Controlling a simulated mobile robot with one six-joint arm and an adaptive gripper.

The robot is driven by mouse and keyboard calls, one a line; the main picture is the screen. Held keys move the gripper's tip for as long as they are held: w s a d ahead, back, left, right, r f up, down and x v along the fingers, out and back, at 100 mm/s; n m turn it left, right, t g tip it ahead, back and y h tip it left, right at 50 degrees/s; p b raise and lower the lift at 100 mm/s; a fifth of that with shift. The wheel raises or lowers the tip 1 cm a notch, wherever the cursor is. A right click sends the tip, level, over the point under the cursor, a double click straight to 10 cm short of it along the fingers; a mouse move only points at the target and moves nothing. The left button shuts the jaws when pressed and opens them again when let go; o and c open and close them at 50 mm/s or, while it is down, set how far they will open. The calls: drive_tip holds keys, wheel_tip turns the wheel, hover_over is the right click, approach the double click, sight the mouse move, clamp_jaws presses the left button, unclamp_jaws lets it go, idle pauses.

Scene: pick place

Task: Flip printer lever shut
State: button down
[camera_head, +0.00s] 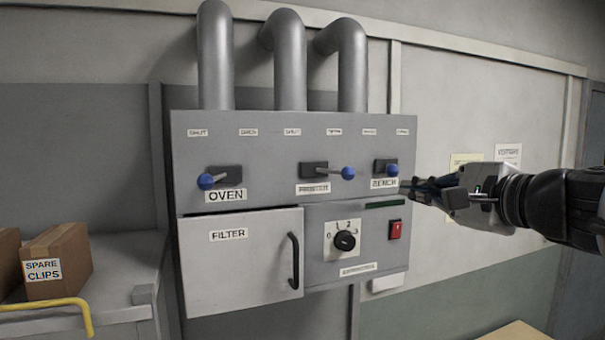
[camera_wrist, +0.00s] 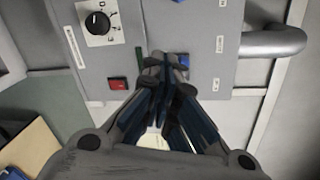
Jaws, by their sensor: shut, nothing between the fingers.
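The grey wall panel (camera_head: 290,150) has three levers with blue knobs. The printer lever (camera_head: 348,173) is the middle one, above the PRINTER label (camera_head: 313,188). Its arm points right, below the right-hand one of its two small labels, too small to read surely. My gripper (camera_head: 408,187) is at the panel's right edge, right of the printer lever and close to the bench lever (camera_head: 392,169). In the wrist view my gripper (camera_wrist: 166,64) has its fingertips together with nothing between them. A blue knob, apparently the bench lever's, shows beside the fingertips (camera_wrist: 184,60). I cannot tell whether they touch.
The oven lever (camera_head: 205,181) points left. Below are a filter door (camera_head: 240,265) with a black handle, a rotary dial (camera_head: 345,241) and a red switch (camera_head: 395,229). Pipes (camera_head: 290,70) rise above the panel. A SPARE CLIPS box (camera_head: 55,258) stands at the left.

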sight(334, 172)
drive_tip(key=w+a+p, duration=0.3)
drive_tip(key=w+a, duration=0.3)
drive_tip(key=w, duration=0.1)
drive_tip(key=shift+a+r, duration=0.3)
drive_tip(key=shift+r, duration=0.05)
idle(0.6)
drive_tip(key=shift+s, duration=0.15)
drive_tip(key=shift+d, duration=0.1)
